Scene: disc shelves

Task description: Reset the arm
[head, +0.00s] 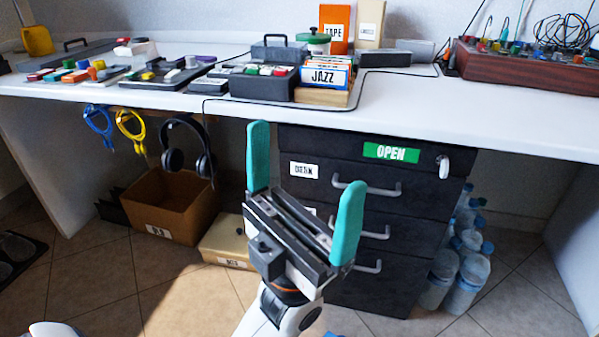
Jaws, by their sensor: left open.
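My left gripper (306,196) stands in the lower middle of the head view, its two teal fingers spread wide and pointing up. Nothing is between the fingers. It is in front of the dark drawer cabinet (408,206), below the level of the white desk top (440,112). The arm comes up from the bottom edge. My right gripper does not show; a small white rounded part is at the bottom left corner.
On the desk are a JAZZ disc box (326,74), dark devices, and a wooden console (520,70). Headphones (190,145) hang under the edge. A cardboard box (172,205) and water bottles (468,270) stand on the floor. Tiled floor is open at the lower left.

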